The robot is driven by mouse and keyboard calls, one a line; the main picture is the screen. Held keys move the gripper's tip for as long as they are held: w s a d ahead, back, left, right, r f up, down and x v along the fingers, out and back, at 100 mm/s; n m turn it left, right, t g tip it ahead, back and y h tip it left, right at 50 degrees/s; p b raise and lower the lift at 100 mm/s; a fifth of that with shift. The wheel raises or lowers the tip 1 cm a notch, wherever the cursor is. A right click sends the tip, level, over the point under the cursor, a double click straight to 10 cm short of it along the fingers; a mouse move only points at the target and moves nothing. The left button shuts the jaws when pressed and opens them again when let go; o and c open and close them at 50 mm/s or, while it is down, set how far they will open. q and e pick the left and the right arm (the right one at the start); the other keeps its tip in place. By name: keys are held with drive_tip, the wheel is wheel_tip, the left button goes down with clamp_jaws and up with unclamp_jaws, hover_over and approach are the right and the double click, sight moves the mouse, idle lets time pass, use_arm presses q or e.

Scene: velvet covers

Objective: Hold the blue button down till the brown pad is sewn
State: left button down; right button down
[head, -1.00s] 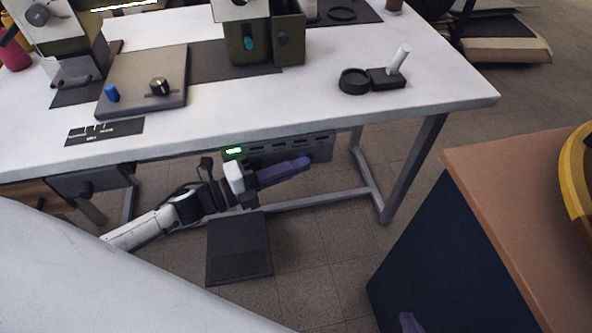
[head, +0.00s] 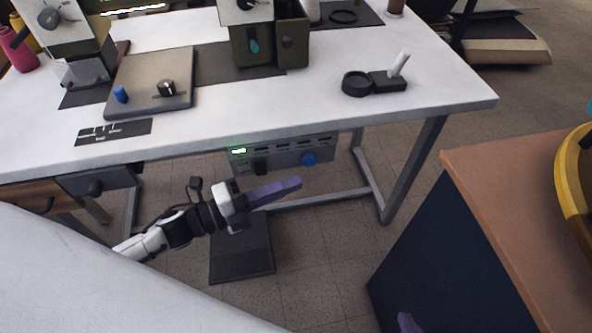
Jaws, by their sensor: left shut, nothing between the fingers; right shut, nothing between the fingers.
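A round blue button (head: 309,159) sits on the front of a grey control box (head: 268,160) under the table's front edge. My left gripper (head: 298,183), with purple fingers, is shut and empty, just below the button and apart from it in the picture. A purple fingertip of my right gripper (head: 408,322) shows at the bottom edge; most of it is hidden. I cannot make out a brown pad for certain; a grey-brown plate (head: 145,88) with a blue peg (head: 121,95) and a black knob lies on the table's left.
Green-and-white machines (head: 270,40) stand on the white table (head: 300,100). A green light glows on the control box. A dark slab (head: 240,262) lies on the floor below my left arm. A brown-topped dark cabinet (head: 490,200) stands at the right.

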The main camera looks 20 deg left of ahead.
use_arm(q)
drive_tip(key=v, duration=0.6)
drive_tip(key=shift+s, duration=0.25)
drive_tip(key=s+d+f+n+g+y+p, duration=0.2)
drive_tip(key=s+f+n+y+p, duration=0.1)
drive_tip(key=n, duration=0.9)
drive_tip(key=s+d+f+n+g+y+p, duration=0.2)
drive_tip(key=s+n+y, duration=0.4)
drive_tip(key=n, duration=0.6)
wheel_tip(320, 180, down, 2)
drive_tip(key=d+p, duration=0.1)
drive_tip(key=p, duration=0.1)
drive_tip(key=shift+s+d+f+g+y+p, duration=0.2)
drive_tip(key=shift+s+g+y+p, duration=0.1)
drive_tip(key=shift+s+p, duration=0.05)
